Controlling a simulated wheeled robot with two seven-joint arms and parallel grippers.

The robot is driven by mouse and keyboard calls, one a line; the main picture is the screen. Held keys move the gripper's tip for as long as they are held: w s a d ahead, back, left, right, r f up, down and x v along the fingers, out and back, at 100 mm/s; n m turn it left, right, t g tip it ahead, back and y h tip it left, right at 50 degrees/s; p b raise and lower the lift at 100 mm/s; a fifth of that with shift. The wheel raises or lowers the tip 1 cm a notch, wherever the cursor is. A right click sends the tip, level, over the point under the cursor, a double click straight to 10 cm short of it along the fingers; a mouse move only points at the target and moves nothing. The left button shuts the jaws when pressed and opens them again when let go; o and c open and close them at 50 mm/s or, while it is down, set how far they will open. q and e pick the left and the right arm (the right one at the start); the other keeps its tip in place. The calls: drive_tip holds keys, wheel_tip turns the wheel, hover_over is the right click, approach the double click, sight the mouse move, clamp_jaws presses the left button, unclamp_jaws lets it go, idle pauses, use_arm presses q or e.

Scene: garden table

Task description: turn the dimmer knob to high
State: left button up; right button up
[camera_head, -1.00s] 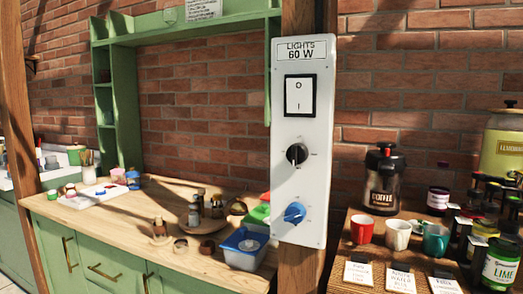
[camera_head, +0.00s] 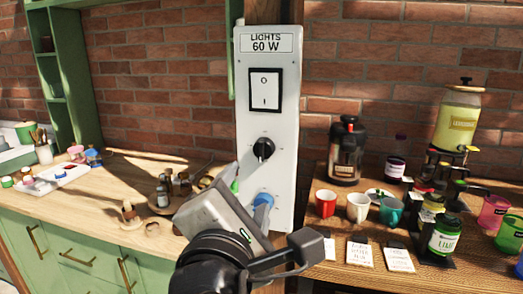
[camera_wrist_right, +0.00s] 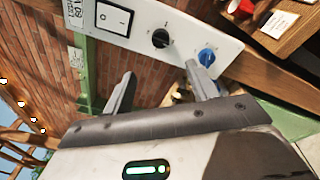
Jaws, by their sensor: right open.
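A white panel (camera_head: 285,100) marked "LIGHTS 60 W" is fixed upright on a wooden post. It carries a black knob (camera_head: 263,149) in the middle and a blue knob (camera_head: 264,200) below it. The small labels around the knobs are unreadable. My right gripper (camera_head: 248,190) is at the panel's lower left, empty, with part of the blue knob hidden behind it. In the right wrist view the jaws (camera_wrist_right: 161,72) are apart; the black knob (camera_wrist_right: 160,38) lies beyond the gap and the blue knob (camera_wrist_right: 207,56) beside the right finger. My left gripper is out of view.
A white rocker switch (camera_head: 265,89) sits above the knobs. Right of the post, a wooden counter (camera_head: 335,272) holds cups, a coffee flask (camera_head: 346,150), jars and a lemonade dispenser (camera_head: 460,118). Small items and green cabinets are at left.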

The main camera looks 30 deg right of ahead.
sight(262, 153)
drive_tip(key=p+x, duration=0.1)
drive_tip(key=x, duration=1.4)
drive_tip(key=shift+d, duration=0.1)
drive_tip(key=c, duration=1)
